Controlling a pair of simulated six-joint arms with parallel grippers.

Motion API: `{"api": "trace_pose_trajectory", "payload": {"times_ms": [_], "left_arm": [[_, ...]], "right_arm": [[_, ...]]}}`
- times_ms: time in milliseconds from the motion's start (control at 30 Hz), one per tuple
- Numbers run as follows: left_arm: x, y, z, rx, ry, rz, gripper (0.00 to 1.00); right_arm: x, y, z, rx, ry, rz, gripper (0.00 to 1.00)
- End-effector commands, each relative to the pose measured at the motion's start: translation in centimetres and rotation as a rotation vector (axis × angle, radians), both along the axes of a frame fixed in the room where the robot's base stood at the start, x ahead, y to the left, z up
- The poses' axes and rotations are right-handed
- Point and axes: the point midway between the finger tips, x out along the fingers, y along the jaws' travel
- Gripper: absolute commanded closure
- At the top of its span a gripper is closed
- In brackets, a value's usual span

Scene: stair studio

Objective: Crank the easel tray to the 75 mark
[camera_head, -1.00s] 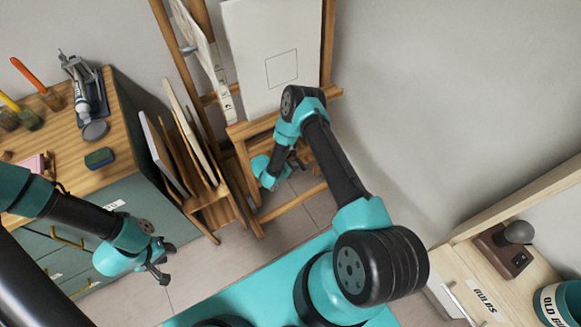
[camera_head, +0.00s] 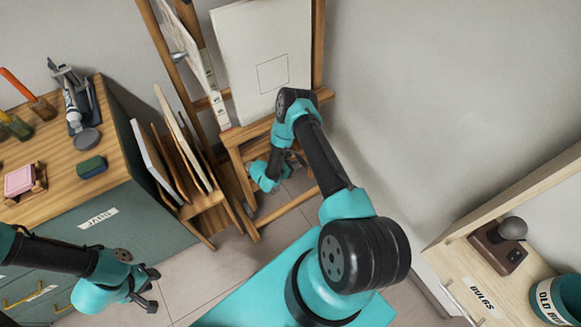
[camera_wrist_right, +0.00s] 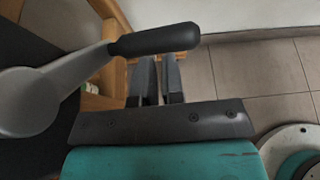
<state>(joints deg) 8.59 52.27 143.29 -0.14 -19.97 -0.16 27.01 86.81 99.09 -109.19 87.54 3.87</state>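The wooden easel (camera_head: 320,40) stands at the back, holding a pale canvas (camera_head: 250,35) above its wooden tray ledge (camera_head: 240,132). A pale strip with small marks (camera_head: 213,90) runs along its left side; its figures are too small to read. My right gripper (camera_head: 298,160) is low in front of the easel. In the right wrist view, a grey crank arm (camera_wrist_right: 65,75) with a black handle (camera_wrist_right: 155,40) crosses in front of the right fingertips (camera_wrist_right: 159,70). These fingers are close together with a narrow slit; contact is unclear. My left gripper (camera_head: 152,289) is open and empty at lower left.
Boards lean in a rack (camera_head: 208,215) beside the easel. A shelf (camera_head: 470,270) with a bucket is at right. Floor (camera_head: 195,275) between is clear.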

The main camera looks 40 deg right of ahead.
Motion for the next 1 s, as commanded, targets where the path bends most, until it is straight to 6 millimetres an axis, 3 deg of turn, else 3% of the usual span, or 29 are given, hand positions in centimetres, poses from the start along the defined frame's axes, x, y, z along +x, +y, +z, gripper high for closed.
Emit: {"api": "trace_pose_trajectory", "payload": {"times_ms": [133,667,867,1000], "left_arm": [[0.0,0.0,0.0,0.0,0.0,0.0,0.66],[0.0,0.0,0.0,0.0,0.0,0.0,0.66],[0.0,0.0,0.0,0.0,0.0,0.0,0.66],[0.0,0.0,0.0,0.0,0.0,0.0,0.66]], "right_arm": [[-0.7,-0.8,-0.5,0.012,0.005,-0.019,1.0],[-0.7,-1.0,-0.5,0.012,0.004,-0.02,1.0],[-0.5,0.0,-0.4,0.011,0.005,-0.019,1.0],[-0.2,1.7,0.1,0.009,0.005,-0.013,1.0]]}}
